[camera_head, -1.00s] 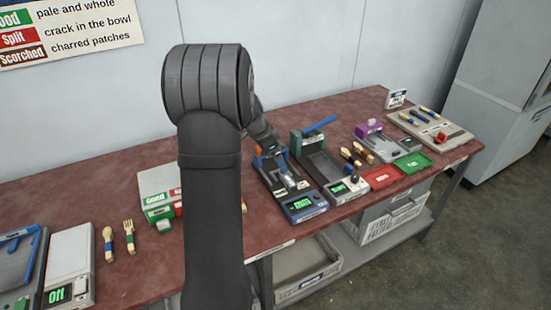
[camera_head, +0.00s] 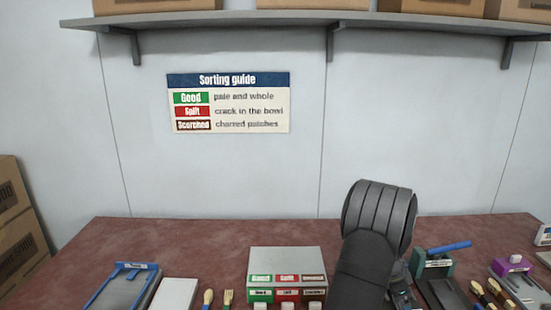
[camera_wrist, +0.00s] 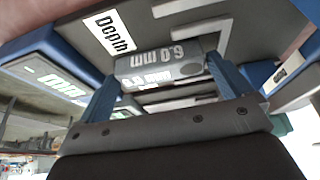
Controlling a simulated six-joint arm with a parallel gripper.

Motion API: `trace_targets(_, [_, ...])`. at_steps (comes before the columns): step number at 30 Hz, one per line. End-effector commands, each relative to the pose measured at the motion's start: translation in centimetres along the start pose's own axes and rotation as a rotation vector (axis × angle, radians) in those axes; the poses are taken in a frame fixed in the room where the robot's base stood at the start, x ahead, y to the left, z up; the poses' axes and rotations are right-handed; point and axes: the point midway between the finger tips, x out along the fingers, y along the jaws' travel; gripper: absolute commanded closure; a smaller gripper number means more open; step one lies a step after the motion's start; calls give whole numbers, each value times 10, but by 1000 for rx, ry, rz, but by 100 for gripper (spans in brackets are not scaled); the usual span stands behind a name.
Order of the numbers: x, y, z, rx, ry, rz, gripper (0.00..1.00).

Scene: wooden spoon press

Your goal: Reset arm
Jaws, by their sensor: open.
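My gripper (camera_wrist: 165,88) shows in the wrist view, its two blue fingers spread apart on either side of a grey block (camera_wrist: 160,66) marked 6.0 mm, upside down in the picture. Whether either finger touches the block I cannot tell. A white "Depth" label (camera_wrist: 109,33) is on the grey device surface beside it. In the head view, my dark arm stands right of centre and hides the gripper and most of the device behind it.
The red-brown bench (camera_head: 200,235) holds a sorting box (camera_head: 287,260) with Good, Split and Scorched labels, a blue-framed tray (camera_head: 125,285) at left, and a green fixture with a blue lever (camera_head: 448,247) at right. Small wooden-handled tools (camera_head: 228,297) lie near the front. A sorting guide (camera_head: 228,102) hangs behind.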

Motion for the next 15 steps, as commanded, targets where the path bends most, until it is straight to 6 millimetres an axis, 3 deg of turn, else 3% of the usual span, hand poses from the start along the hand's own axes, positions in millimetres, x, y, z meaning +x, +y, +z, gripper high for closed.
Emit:
trace_targets(1, [-12, -2, -5, 3, 5, -7, 4])
trace_targets(6, [-26, -1, -11, 2, 3, -5, 4])
trace_targets(15, [-31, -1, -13, 1, 3, -4, 4])
